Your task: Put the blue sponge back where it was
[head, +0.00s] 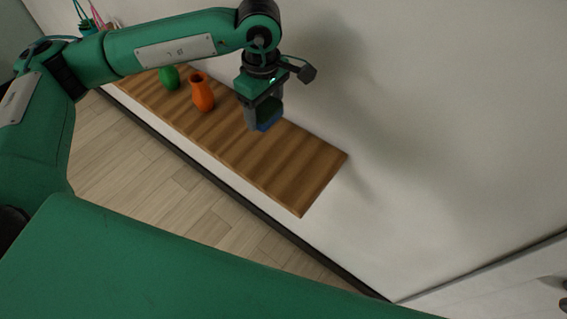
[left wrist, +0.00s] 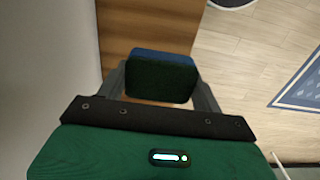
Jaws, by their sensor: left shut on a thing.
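My left gripper (head: 263,116) is shut on the blue sponge (head: 269,121) and holds it over the wooden shelf (head: 290,165). In the left wrist view the sponge (left wrist: 160,76) sits between the two fingers; it has a dark green face and a blue side. The shelf also shows in the left wrist view (left wrist: 117,40), behind the sponge. I cannot tell for sure whether the sponge touches the shelf. My right gripper is not in view.
An orange vase (head: 202,93) and a green vase (head: 169,78) stand on the shelf, left of my left gripper. The shelf's right end is bare. A white wall (head: 440,130) rises behind it. Wooden floor (head: 130,160) lies in front.

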